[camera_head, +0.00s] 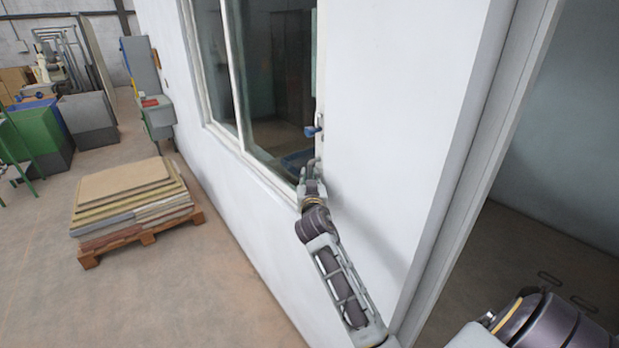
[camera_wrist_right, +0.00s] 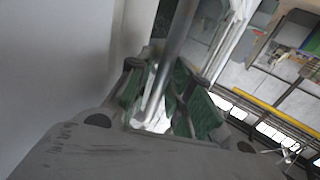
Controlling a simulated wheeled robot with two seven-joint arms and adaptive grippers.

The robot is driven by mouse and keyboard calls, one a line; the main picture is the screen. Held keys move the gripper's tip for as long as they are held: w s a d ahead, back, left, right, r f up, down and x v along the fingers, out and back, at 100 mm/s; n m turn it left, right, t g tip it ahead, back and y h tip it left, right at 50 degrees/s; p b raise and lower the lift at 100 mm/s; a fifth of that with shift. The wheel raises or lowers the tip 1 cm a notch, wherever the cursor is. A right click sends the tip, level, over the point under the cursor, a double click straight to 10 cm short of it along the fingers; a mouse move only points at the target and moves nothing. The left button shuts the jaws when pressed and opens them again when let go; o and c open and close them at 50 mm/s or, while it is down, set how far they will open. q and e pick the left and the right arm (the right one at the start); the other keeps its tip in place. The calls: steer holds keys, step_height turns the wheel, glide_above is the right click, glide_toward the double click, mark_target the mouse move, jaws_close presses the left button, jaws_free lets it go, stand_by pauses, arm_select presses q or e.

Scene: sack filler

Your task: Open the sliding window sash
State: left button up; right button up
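The window (camera_head: 270,80) sits in the white wall, with dark glass and a pale upright bar (camera_head: 232,75) between its panes. A small blue handle (camera_head: 313,131) is at the right edge of the window. My right gripper (camera_head: 311,168) is at the window's lower right corner, just below the handle. In the right wrist view, my right gripper's green-padded fingers (camera_wrist_right: 165,98) stand apart, with a grey bar (camera_wrist_right: 178,40) running between them. Contact between pads and bar cannot be made out. My left gripper is not in view.
A pallet with stacked boards (camera_head: 130,200) stands on the floor at the left, apart from the wall. A doorway edge (camera_head: 480,150) is at the right. The floor between pallet and wall is clear.

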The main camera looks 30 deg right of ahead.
stand_by(0.3)
jaws_close()
steer(key=shift+w, duration=0.25)
